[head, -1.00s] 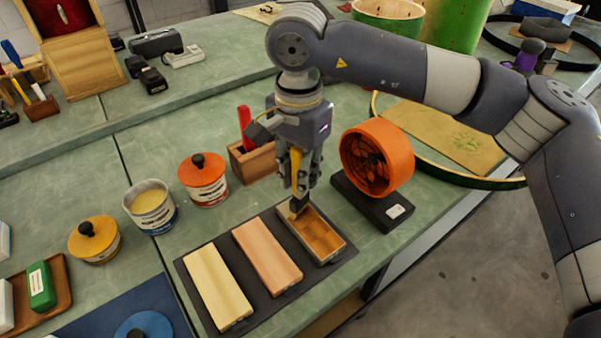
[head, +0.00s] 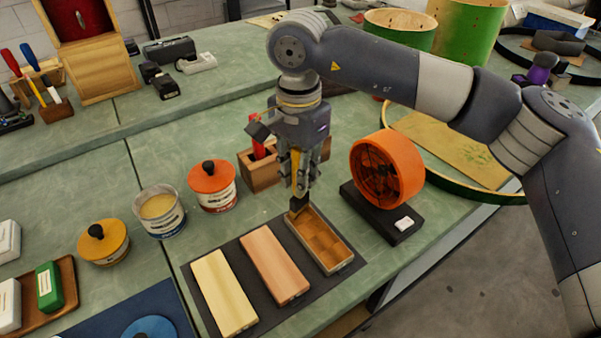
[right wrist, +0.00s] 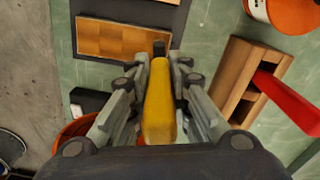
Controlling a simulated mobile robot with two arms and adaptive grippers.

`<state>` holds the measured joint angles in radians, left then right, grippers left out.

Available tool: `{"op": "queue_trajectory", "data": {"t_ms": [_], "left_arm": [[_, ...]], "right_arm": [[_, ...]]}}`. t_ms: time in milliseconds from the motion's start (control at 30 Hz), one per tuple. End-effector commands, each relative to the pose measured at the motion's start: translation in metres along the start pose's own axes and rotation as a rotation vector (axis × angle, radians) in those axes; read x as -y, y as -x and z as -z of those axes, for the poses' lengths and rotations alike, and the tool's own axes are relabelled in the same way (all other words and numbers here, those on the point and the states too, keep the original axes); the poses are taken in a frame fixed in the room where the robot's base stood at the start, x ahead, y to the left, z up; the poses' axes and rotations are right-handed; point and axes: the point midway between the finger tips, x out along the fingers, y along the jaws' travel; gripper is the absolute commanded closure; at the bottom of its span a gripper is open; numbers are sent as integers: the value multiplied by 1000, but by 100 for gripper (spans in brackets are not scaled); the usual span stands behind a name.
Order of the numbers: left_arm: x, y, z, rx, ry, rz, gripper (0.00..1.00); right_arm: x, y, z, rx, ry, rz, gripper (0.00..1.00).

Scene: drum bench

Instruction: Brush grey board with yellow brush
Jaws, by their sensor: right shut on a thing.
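My right gripper (head: 299,188) is shut on the yellow brush (right wrist: 160,103), held upright with its dark tip down. The tip is at the far left end of a shallow grey-rimmed tray (head: 347,266) with a patchy brown floor; I cannot tell whether it touches. The right wrist view shows the tip by the tray's edge (right wrist: 128,56). A pink-brown board (head: 274,264) and a pale yellow board (head: 224,292) lie left of the tray. All three lie on a dark grey mat (head: 252,280). No separate grey board stands out. My left gripper is not in view.
An orange fan (head: 388,170) on a black base stands close right of the tray. A wooden holder (head: 258,172) with a red-handled tool stands behind, beside an orange-lidded can (head: 212,186) and an open can (head: 160,212). The bench's edge drops off at right.

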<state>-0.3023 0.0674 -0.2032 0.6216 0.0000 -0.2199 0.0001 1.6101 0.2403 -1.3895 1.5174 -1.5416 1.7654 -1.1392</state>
Motion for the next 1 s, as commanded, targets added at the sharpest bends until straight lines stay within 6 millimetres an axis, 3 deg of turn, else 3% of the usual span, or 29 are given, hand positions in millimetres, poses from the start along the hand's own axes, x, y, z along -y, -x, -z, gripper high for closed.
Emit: {"op": "queue_trajectory", "data": {"t_ms": [167, 567, 1000], "left_arm": [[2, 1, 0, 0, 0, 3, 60], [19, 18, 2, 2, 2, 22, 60], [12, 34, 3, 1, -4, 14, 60]], "right_arm": [[0, 2, 0, 0, 0, -1, 96], [0, 33, 0, 0, 0, 0, 96], [0, 61, 0, 0, 0, -1, 96]]}}
